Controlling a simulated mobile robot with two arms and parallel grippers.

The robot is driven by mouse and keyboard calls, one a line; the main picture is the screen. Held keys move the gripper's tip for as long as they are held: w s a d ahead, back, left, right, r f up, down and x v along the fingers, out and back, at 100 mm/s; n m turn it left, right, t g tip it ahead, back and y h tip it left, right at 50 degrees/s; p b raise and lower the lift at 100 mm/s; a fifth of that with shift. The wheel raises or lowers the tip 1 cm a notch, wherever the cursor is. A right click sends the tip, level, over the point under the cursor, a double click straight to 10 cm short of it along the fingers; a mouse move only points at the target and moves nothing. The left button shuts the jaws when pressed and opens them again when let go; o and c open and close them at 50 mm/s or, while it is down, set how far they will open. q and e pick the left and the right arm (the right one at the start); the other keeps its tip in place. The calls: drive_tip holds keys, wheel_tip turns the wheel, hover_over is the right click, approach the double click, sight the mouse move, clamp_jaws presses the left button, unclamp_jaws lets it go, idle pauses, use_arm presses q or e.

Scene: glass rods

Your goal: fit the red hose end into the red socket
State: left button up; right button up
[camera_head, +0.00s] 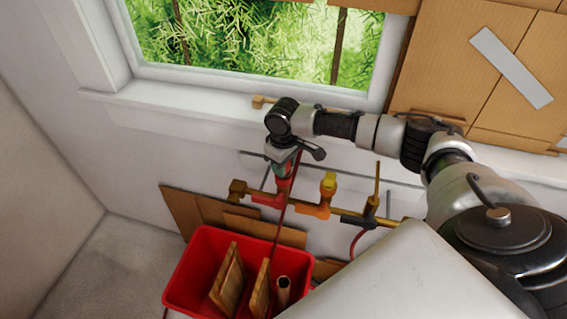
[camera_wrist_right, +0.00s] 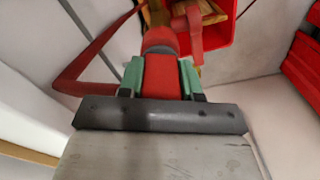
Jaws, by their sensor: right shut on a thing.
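My right gripper (camera_head: 284,172) points down at the brass pipe below the window. Its green-tipped fingers, seen in the right wrist view (camera_wrist_right: 162,80), are shut on the red hose end (camera_wrist_right: 160,76). In the head view the red hose end (camera_head: 284,187) is just above or touching the red socket (camera_head: 266,199). In the wrist view a darker red round part lies just beyond the hose end. I cannot tell whether the end sits inside the socket. The red hose (camera_wrist_right: 72,77) loops out to the left in the wrist view. My left gripper is not in view.
An orange socket (camera_head: 312,210) with a yellow top stands right of the red one, then a dark socket (camera_head: 354,219) with a brass rod (camera_head: 376,185). A red bin (camera_head: 195,270) holding wooden pieces stands below. Cardboard (camera_head: 180,208) leans on the wall.

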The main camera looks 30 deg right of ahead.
drive_tip(key=shift+f, duration=0.6)
drive_tip(key=o, duration=0.7)
wheel_tip(320, 180, up, 3)
drive_tip(key=p, duration=0.3)
drive_tip(key=shift+r+p, duration=0.8)
drive_tip(key=shift+r, duration=3.25)
